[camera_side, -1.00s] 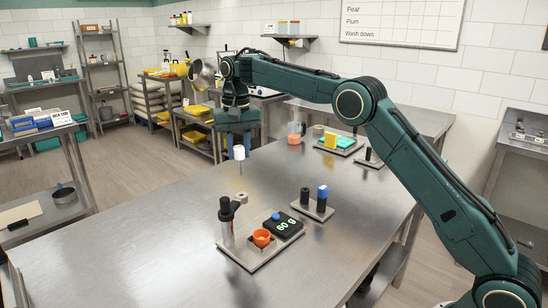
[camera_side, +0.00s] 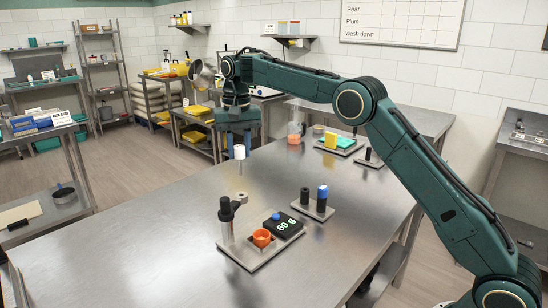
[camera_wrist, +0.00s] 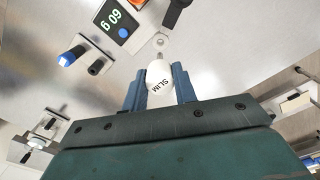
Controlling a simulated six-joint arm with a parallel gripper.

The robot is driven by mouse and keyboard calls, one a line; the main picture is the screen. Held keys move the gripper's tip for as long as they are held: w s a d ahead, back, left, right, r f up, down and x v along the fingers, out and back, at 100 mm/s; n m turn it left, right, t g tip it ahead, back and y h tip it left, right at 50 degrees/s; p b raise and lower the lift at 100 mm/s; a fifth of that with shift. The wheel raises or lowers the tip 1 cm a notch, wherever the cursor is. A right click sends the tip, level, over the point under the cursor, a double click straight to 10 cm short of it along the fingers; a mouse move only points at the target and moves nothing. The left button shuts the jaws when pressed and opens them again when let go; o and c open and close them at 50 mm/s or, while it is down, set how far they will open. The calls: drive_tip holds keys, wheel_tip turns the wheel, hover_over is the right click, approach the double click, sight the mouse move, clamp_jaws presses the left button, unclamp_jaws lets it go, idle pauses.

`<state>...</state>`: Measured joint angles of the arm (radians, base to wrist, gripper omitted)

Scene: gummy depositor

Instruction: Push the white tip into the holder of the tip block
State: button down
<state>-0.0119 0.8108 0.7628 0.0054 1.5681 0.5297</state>
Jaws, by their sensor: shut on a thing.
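My gripper (camera_side: 238,137) points down above the steel table. A small grey plate (camera_side: 313,212) carries a black post and a blue-topped post. I cannot tell which is the tip block.
A base plate (camera_side: 254,262) in front holds a black-handled clear cylinder (camera_side: 227,222), an orange cup (camera_side: 262,237) and a scale (camera_side: 282,226) reading 60 g. A clear beaker (camera_side: 295,132) and a yellow-and-teal tray (camera_side: 338,143) stand farther back. The left of the table is clear.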

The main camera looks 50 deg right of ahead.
drive_tip(key=s+d+f, duration=0.2)
drive_tip(key=s+d, duration=0.1)
drive_tip(key=d, duration=0.7)
drive_tip(key=s+d+f, duration=0.2)
drive_tip(key=s+d, duration=0.1)
drive_tip(key=d, duration=0.7)
drive_tip(key=shift+s+d, duration=0.3)
drive_tip(key=shift+d, duration=0.1)
drive_tip(key=shift+f, duration=0.15)
wheel_tip(320, 180, down, 6)
drive_tip(key=shift+f, duration=2.7)
drive_tip(key=c, duration=1)
unclamp_jaws()
drive_tip(key=shift+c, duration=0.2)
